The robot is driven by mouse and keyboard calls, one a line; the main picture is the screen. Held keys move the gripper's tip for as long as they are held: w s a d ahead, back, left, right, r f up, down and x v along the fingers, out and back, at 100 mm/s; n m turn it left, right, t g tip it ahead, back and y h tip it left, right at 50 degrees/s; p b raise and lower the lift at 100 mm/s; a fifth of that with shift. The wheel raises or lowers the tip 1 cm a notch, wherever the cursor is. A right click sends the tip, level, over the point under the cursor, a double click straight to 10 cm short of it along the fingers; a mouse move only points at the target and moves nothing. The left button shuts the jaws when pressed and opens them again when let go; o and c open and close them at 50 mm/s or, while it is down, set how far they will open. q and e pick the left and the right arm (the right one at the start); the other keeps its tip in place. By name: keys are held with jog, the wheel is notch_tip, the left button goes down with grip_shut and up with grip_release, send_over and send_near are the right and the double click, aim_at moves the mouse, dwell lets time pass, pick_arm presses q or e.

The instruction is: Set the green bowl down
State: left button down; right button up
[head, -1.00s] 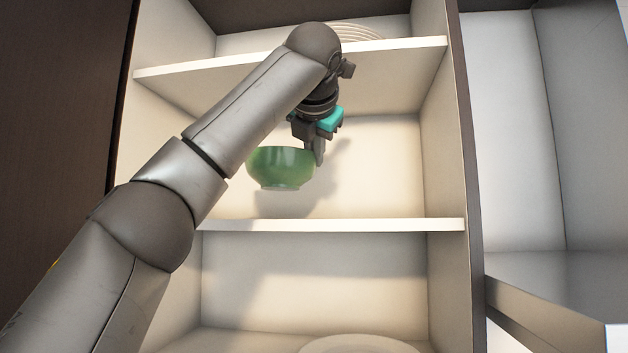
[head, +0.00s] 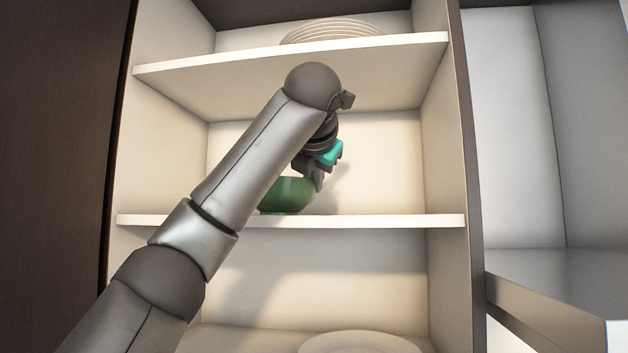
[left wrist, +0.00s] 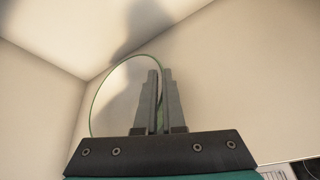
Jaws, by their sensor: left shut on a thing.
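The green bowl (head: 288,195) is upright inside the middle compartment of the cabinet, low over the middle shelf (head: 370,221). My forearm hides its left part, and I cannot tell whether its base touches the shelf. My left gripper (head: 319,184) is shut on the bowl's right side. In the left wrist view the two fingers (left wrist: 159,105) are close together with the thin green rim of the bowl (left wrist: 98,97) curving out to their left. My right gripper is not in view.
A stack of plates (head: 332,30) stands on the upper shelf (head: 300,55). A pale plate (head: 360,343) lies in the lower compartment. The middle shelf is bare right of the bowl. An open drawer or door panel (head: 545,310) juts out at the lower right.

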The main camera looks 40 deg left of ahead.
pick_arm(q)
jog(key=c, duration=1.5)
grip_release()
jog(key=shift+f, duration=0.15)
jog(key=o, duration=0.5)
jog(key=shift+r, duration=0.25)
jog(key=b+v, duration=0.2)
jog(key=v, duration=0.5)
jog(key=shift+s+d, duration=0.25)
jog(key=shift+s, duration=0.1)
jog(key=shift+b+v, duration=1.15)
jog(key=shift+v, duration=1.05)
